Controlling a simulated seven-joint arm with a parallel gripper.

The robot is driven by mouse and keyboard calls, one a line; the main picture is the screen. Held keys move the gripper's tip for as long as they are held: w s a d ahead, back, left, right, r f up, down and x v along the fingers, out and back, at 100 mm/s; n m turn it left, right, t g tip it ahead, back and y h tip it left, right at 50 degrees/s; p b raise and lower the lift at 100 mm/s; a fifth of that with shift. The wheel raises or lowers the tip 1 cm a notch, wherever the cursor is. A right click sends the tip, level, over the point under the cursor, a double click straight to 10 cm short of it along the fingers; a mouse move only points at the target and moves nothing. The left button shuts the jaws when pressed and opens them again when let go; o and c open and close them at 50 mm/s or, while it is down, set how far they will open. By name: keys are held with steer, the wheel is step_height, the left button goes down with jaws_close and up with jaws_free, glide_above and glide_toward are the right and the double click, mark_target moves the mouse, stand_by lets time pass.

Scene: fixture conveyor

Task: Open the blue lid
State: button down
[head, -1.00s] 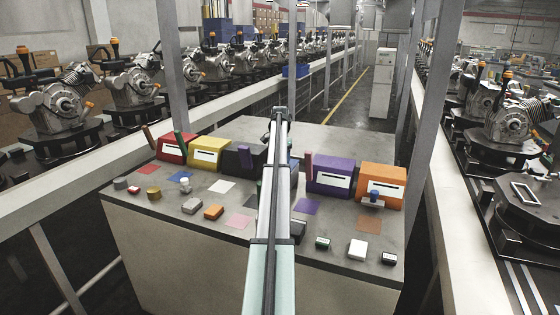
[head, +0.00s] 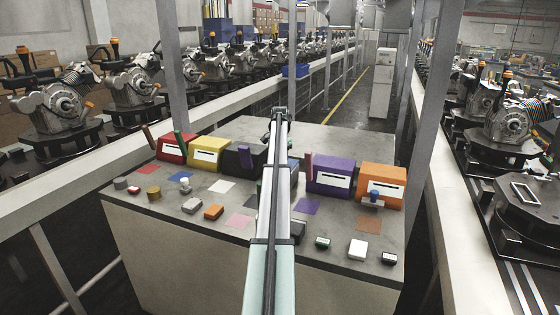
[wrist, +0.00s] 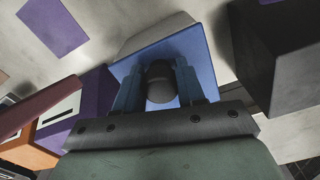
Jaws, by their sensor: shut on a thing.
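The blue lid (wrist: 203,45) is a flat blue panel in the wrist view, with a dark rounded knob (wrist: 160,85) in front of it. My gripper (wrist: 158,78) has one finger on each side of the knob and is shut on it. In the head view my own arm covers my gripper and most of the blue box; only a small blue patch (head: 294,166) shows at the arm's right edge. The lid looks tilted in the wrist view, but I cannot tell how far it stands open.
A black box (head: 237,161) stands left of my arm and a purple box (head: 332,176) right of it, close by. Yellow (head: 207,153), red (head: 172,150) and orange (head: 381,185) boxes complete the row. Several small parts and coloured mats lie in front on the grey table (head: 150,205).

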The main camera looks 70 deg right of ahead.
steer(key=shift+d+r+y, duration=0.5)
steer(key=shift+r+y, duration=0.15)
steer(key=shift+y, duration=0.15)
steer(key=shift+d+r+y, duration=0.15)
steer(key=shift+r+y, duration=0.45)
steer(key=shift+y, duration=0.1)
steer(key=c, duration=0.7)
jaws_free()
steer(key=shift+f, duration=0.1)
